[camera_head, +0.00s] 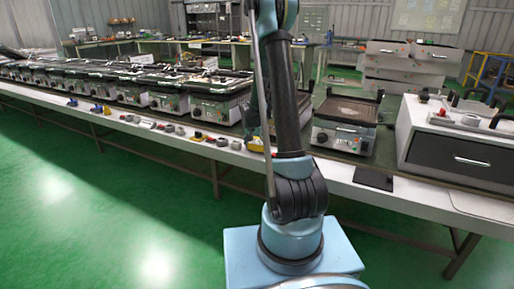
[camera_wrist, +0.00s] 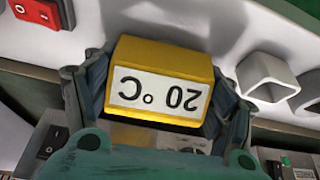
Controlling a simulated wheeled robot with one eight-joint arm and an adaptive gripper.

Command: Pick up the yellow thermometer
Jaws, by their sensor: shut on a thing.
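The yellow thermometer (camera_wrist: 160,80) fills the middle of the wrist view. Its white label reads "20 °C" and appears upside down. My gripper (camera_wrist: 152,100) has one finger on each side of it and is shut on it. In the head view, a small yellow patch of the thermometer (camera_head: 256,144) shows at the table's front edge, just left of my arm. My arm hides most of my gripper there. I cannot tell whether the thermometer touches the table.
A red switch (camera_wrist: 38,12) lies at the upper left of the wrist view, and a white square ring (camera_wrist: 268,78) lies right of the thermometer. Heating devices (camera_head: 344,122) line the long table. A white drawer cabinet (camera_head: 470,150) stands at right. The green floor in front is clear.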

